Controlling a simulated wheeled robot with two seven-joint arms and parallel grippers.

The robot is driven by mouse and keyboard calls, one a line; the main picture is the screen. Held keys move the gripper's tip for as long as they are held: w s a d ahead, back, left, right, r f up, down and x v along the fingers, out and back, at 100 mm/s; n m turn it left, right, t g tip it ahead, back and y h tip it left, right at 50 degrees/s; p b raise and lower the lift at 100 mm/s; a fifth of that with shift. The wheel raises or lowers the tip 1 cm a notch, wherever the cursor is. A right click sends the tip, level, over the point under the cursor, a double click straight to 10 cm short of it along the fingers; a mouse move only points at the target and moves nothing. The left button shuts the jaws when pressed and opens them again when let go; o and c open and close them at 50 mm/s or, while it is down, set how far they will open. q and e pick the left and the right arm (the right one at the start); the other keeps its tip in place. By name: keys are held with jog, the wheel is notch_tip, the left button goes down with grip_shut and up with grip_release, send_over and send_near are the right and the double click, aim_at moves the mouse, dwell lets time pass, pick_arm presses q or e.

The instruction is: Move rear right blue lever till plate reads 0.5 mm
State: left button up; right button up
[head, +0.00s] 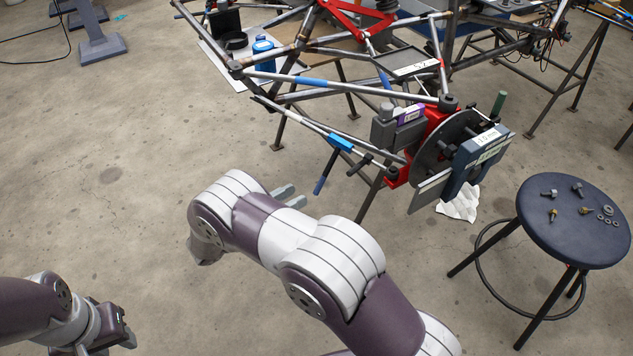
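A blue lever (322,180) hangs down from a blue clamp (341,142) on the tube chassis, left of the red hub mount.
The tube chassis (300,95) fills the upper middle, with tubes close above my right gripper. A round stool (575,240) with bolts and washers stands at the right. A white cloth (460,203) lies below the gauge.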

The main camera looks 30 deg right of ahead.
aim_at(323, 183)
jog(key=d, duration=0.3)
jog(key=w+d+b, duration=0.1)
jog(key=d, duration=0.5)
jog(key=shift+w+d, duration=0.2)
jog(key=shift+w, duration=0.1)
jog(key=shift+c, duration=0.3)
grip_shut()
